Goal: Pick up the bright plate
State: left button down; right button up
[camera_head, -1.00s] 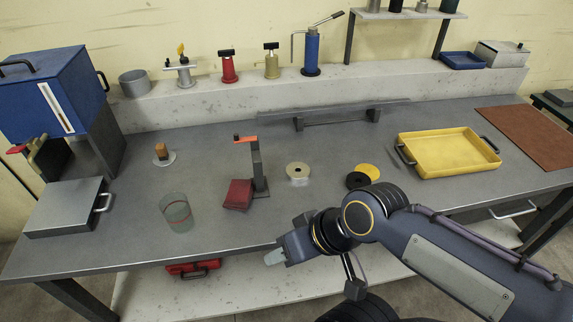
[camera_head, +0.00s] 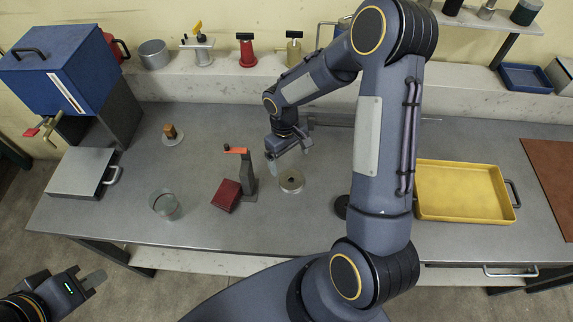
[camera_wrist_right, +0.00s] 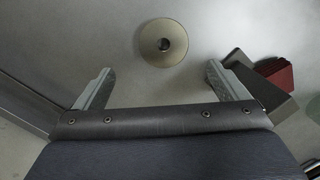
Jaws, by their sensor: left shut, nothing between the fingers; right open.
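The bright plate, a pale round disc with a hole in its middle (camera_head: 291,187), lies flat on the grey bench near the middle. It also shows whole in the right wrist view (camera_wrist_right: 149,44), ahead of the fingers and roughly midway between them. My right gripper (camera_head: 288,158) is open and empty, above the bench just beyond the plate in the head view; its two fingers spread wide in the wrist view (camera_wrist_right: 162,82). My left gripper (camera_head: 94,281) is shut and empty, off the bench's front edge at lower left.
A dark red block (camera_head: 226,195) and a grey stand with orange top (camera_head: 250,185) are left of the plate. A glass (camera_head: 164,205) stands further left. A black disc (camera_head: 341,207) is partly behind my right arm. A yellow tray (camera_head: 462,192) is at right.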

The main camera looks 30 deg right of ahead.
aim_at(291, 180)
notch_tip(291, 180, down, 3)
jog(key=shift+a+f+b, duration=0.1)
jog(key=shift+a+b, duration=0.05)
jog(key=shift+b, duration=0.75)
jog(key=shift+s+f+b, duration=0.25)
jog(key=shift+f+b, duration=0.05)
jog(key=shift+f, duration=0.25)
jog(key=f+b, duration=0.1)
jog(key=f, duration=0.1)
jog(key=s+f+b, duration=0.1)
jog(key=f, duration=0.1)
jog(key=shift+r, duration=0.1)
jog(key=c, duration=1.5)
jog(key=shift+r, duration=0.15)
